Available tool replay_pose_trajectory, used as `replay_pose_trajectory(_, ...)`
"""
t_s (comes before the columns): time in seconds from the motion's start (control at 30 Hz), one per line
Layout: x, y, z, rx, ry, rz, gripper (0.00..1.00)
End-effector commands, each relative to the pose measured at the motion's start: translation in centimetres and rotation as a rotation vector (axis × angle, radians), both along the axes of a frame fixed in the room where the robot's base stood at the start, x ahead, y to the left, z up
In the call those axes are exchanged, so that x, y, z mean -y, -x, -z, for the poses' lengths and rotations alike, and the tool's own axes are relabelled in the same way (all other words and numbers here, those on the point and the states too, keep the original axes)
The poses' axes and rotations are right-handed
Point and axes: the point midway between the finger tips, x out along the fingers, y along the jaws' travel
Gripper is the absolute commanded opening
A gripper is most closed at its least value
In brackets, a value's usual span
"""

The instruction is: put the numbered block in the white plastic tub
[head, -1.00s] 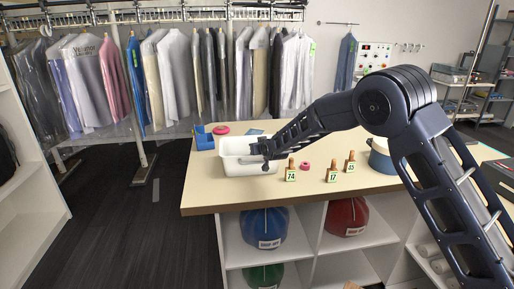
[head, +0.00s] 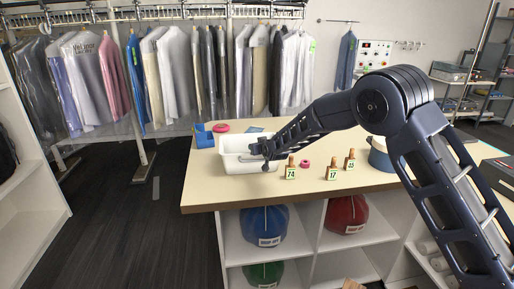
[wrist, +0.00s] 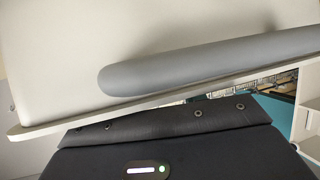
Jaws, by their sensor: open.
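The white plastic tub (head: 232,170) stands on the counter, with a grey bar on its front. My gripper (head: 264,158) is at the tub's right front part, over or beside the rim; I cannot tell which. It is open, and I see nothing held in it. In the wrist view, a pale wall, probably the tub (wrist: 60,50), and a grey bar (wrist: 200,65) fill the upper part. Small blocks with brown tops and number labels stand right of the tub: 74 (head: 290,174), 17 (head: 333,175) and a third (head: 350,166). The tub's inside is mostly hidden.
A pink ring (head: 305,164) lies among the blocks. A blue pot (head: 381,160) stands to the right. A blue holder (head: 204,140) and a pink roll (head: 221,128) are left and behind the tub. The counter's front left (head: 215,196) is clear.

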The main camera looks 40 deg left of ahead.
Motion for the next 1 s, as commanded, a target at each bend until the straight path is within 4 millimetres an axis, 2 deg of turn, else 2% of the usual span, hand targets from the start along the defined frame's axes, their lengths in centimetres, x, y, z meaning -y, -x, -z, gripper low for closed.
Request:
replay_pose_trajectory(0.13,0.0,0.1,-0.3,-0.001,0.001,0.0,0.41)
replay_pose_trajectory(0.23,0.0,0.1,-1.4,0.0,0.0,-0.001,0.41)
replay_pose_trajectory(0.7,6.2,3.9,-4.3,0.0,0.0,-0.001,0.41)
replay_pose_trajectory(1.0,9.0,5.6,-5.5,-0.001,0.0,0.0,0.41)
